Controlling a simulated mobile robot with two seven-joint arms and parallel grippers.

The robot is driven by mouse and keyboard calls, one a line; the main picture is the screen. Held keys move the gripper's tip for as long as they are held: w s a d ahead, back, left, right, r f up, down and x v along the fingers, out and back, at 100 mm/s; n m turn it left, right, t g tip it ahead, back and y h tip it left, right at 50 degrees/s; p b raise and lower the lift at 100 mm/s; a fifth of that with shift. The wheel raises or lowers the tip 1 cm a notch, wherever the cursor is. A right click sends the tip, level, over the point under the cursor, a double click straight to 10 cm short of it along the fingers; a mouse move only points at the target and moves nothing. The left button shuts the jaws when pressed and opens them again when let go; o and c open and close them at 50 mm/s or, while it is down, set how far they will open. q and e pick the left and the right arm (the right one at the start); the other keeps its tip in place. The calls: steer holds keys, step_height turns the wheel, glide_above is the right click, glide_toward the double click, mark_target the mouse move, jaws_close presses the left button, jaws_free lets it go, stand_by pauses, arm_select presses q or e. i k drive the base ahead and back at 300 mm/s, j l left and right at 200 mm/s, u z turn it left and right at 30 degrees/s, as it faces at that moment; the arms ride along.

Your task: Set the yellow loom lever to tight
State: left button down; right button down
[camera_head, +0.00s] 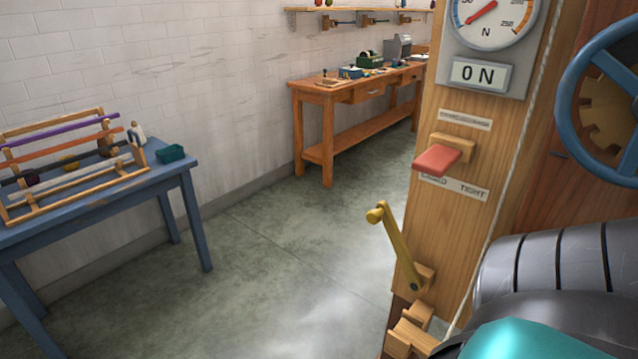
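The yellow lever (398,247) is mounted low on the wooden loom post (466,150). It pivots near its lower right end, and its round knob points up and to the left, clear of the post. A label plate (474,193) above it reads TIGHT at its right end; the word at its left end is partly covered by a red paddle (438,160). Neither gripper is in view. A dark, banded arm link with a teal part, seemingly mine, fills the bottom right corner and hides what is behind it.
A blue handwheel (570,95), a dial (492,14) and an ON plate (479,75) are at the upper right. A cord runs down the post. A blue table (185,170) with a wooden rack stands left; a workbench (340,92) stands behind. The floor between is clear.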

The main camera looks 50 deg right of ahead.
mark_target(383, 213)
steer(key=i+j+z, duration=0.1)
steer(key=i, duration=1.35)
steer(key=i+z, duration=0.25)
steer(key=i, duration=0.55)
steer(key=i+j+z, duration=0.1)
steer(key=i+z, duration=0.15)
steer(key=i, duration=0.6)
steer(key=z, duration=3.1)
